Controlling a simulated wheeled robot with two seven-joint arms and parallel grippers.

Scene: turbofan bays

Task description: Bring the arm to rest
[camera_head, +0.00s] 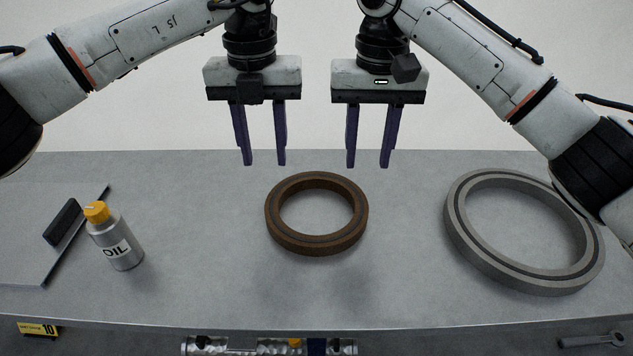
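My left gripper (263,163) hangs above the back part of the grey table (210,285), fingers pointing down. It is open and empty. My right gripper (368,165) hangs beside it to the right, also pointing down, open and empty. Both arms reach in from the top corners of the view. A brown ring (317,243) lies flat on the table in front of and below the two grippers. Neither gripper appears to touch it.
A larger grey ring (525,277) lies at the right under my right arm. A silver oil bottle (118,243) with an orange cap stands upright at the left. Beside it a black block (63,222) lies on a grey panel (30,255). The table's front middle is clear.

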